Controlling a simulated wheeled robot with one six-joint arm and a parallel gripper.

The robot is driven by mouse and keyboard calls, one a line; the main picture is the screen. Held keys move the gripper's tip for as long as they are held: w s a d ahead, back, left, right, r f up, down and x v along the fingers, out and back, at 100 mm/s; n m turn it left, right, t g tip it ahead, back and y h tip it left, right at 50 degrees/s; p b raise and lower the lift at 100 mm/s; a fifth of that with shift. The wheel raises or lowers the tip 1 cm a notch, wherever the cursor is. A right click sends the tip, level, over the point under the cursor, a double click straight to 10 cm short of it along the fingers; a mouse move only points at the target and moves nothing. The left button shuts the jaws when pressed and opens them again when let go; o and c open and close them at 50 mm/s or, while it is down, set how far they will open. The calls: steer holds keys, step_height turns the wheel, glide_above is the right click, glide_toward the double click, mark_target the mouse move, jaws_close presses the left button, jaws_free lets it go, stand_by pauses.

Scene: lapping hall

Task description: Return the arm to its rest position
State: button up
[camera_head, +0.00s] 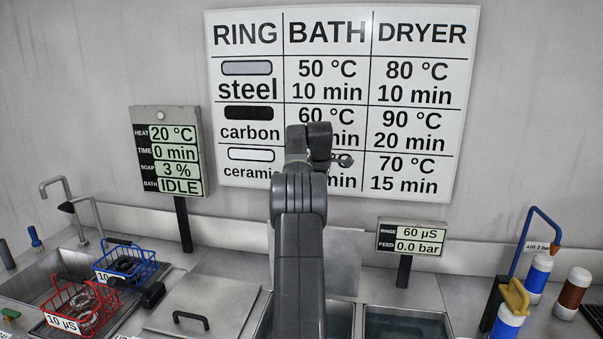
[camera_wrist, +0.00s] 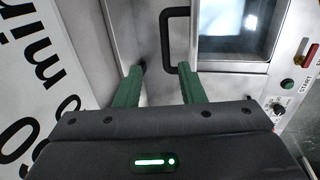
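My arm (camera_head: 299,245) rises from the bottom middle of the head view and reaches up in front of the wall chart. It bends near the top, and my gripper is mostly hidden behind the arm there. In the wrist view my gripper (camera_wrist: 160,72) shows two green fingers standing apart, with nothing held between them. Beyond the fingers is a grey metal front with a dark bar handle (camera_wrist: 168,38). Whether the fingertips touch anything cannot be told, but they appear clear of the handle.
A red basket (camera_head: 80,306) and a blue basket (camera_head: 126,262) stand at the sink on the left. A lidded bath (camera_head: 205,308) and open basins (camera_head: 405,325) line the counter. Bottles (camera_head: 538,272) stand at the right. A control panel (camera_wrist: 292,85) shows beside a window in the wrist view.

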steer(key=w+f, duration=0.1)
steer(key=f, duration=0.3)
steer(key=f+p, duration=0.1)
steer(key=f, duration=0.4)
steer(key=w+f+p, duration=0.1)
steer(key=f, duration=0.3)
steer(key=shift+w+d+f, duration=0.2)
steer(key=shift+w+d, duration=0.05)
steer(key=shift+w, duration=0.1)
steer(key=shift+s+f, duration=0.1)
steer(key=shift+f, duration=0.05)
steer(key=shift+s+a, duration=0.15)
steer(key=shift+s, duration=0.3)
steer(key=shift+w, duration=0.1)
steer(key=shift+r, duration=0.2)
